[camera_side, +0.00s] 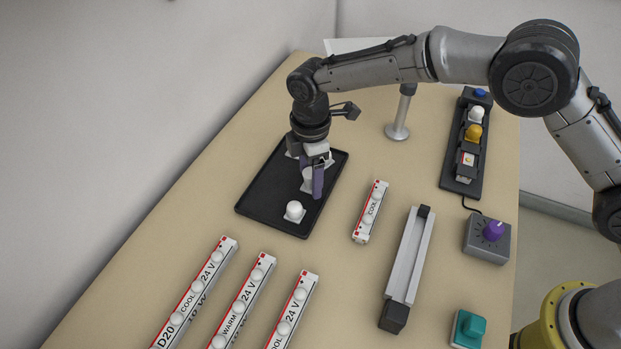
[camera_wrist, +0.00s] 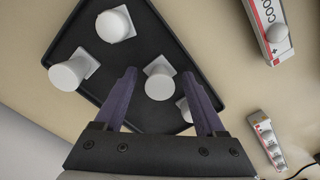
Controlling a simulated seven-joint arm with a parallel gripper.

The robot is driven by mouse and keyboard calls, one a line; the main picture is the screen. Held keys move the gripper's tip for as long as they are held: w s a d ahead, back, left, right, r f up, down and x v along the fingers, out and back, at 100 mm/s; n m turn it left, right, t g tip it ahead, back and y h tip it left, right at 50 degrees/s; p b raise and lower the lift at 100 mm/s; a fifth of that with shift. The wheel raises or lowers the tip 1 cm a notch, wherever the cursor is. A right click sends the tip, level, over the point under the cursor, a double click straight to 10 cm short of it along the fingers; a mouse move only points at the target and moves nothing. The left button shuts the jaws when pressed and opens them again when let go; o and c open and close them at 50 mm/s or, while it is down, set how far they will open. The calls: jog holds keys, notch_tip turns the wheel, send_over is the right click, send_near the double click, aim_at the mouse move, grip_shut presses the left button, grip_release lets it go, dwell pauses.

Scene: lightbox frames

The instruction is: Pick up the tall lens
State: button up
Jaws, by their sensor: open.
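Several white lenses on square bases stand on a black tray. My gripper (camera_side: 317,190) points down over the tray with its purple fingers open and empty. In the wrist view the open fingers (camera_wrist: 159,73) have one white cylindrical lens (camera_wrist: 159,86) between them in the picture; contact is not visible. Another cylindrical lens (camera_wrist: 68,74) is to the left, one (camera_wrist: 112,26) is at the top, and one (camera_wrist: 184,107) is partly hidden by the right finger. In the side view a rounded lens (camera_side: 294,209) stands at the tray's near end. I cannot tell surely which is tallest.
The black tray (camera_side: 262,205) has a raised rim. A short COOL light bar (camera_side: 370,212) and a grey channel (camera_side: 408,258) lie to its right. Longer light bars (camera_side: 240,300) lie in front. A switch strip (camera_side: 452,160), purple-knob box (camera_side: 480,243) and teal button (camera_side: 467,330) line the right side.

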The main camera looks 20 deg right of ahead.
grip_shut()
dwell(0.3)
jog(key=shift+r, duration=0.1)
